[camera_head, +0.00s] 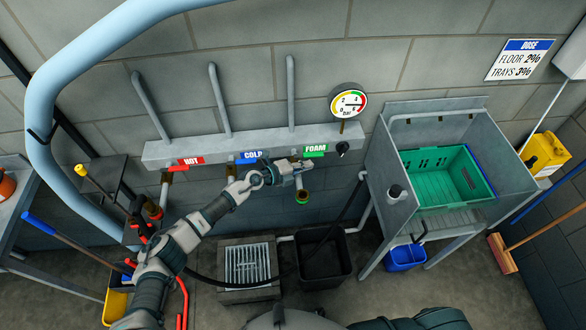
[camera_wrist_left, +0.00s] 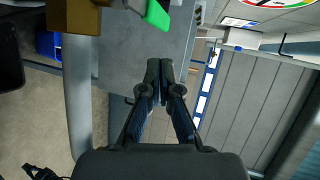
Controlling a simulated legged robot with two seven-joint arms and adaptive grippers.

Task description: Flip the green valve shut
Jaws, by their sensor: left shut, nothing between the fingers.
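The green valve shows in the left wrist view as a green lever end (camera_wrist_left: 157,14) at the top edge, beside a brass body (camera_wrist_left: 78,18). In the head view the brass pipe end with a green ring (camera_head: 303,198) hangs under the FOAM label (camera_head: 315,150); the lever is mostly hidden behind my left gripper. My left gripper (camera_head: 304,166) is in front of the pipe rail, just below that label. Its fingers (camera_wrist_left: 162,75) are shut together and empty, and apart from the green lever in the left wrist view. My right gripper is not in view.
The red HOT label (camera_head: 185,162) and blue COLD label (camera_head: 249,156) are left on the same rail (camera_head: 222,146). A pressure gauge (camera_head: 348,102) stands above right. A metal sink (camera_head: 400,215) with a green crate (camera_head: 412,168) is at right. A black bin (camera_head: 323,262) is below.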

